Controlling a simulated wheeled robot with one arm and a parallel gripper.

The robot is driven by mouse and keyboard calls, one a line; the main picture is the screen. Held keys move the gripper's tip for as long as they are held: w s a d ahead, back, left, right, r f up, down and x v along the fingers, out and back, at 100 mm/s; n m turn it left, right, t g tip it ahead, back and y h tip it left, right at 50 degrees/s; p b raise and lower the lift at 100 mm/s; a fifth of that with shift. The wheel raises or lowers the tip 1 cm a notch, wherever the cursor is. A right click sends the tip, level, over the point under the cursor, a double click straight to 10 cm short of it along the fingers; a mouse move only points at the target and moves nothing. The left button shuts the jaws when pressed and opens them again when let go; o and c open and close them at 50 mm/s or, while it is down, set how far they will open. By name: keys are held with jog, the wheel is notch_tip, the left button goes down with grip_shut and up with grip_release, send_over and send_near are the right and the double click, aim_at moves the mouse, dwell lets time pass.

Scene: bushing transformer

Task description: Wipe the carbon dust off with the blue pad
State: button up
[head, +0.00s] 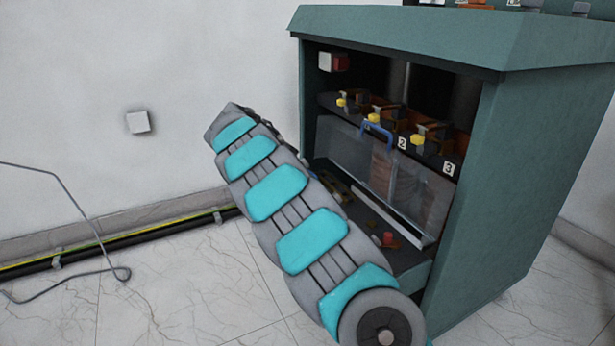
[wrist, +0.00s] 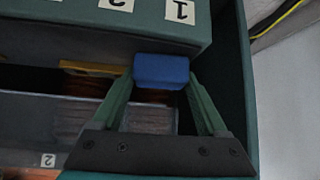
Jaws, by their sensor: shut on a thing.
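In the wrist view my gripper (wrist: 160,78) is shut on the blue pad (wrist: 161,67), a small blue block held between its two green fingertips. The pad is beside the front edge of a dark ledge with number labels, inside the green cabinet. I cannot tell whether it touches a surface. In the head view my arm reaches into the cabinet (head: 520,190), and the gripper and pad are hidden behind it. I cannot make out carbon dust in either view.
A shelf with several yellow-tipped fittings (head: 417,139) crosses the cabinet. A red knob (head: 388,239) is on the cabinet floor. A loose grey cable (head: 80,205) lies at left.

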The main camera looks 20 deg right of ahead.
dwell(0.3)
jog(key=shift+r+p, duration=0.3)
jog(key=shift+r, duration=0.9)
jog(key=shift+a+b, duration=0.6)
jog(key=shift+a, duration=0.9)
jog(key=a, duration=0.9)
jog(key=shift+s, duration=0.2)
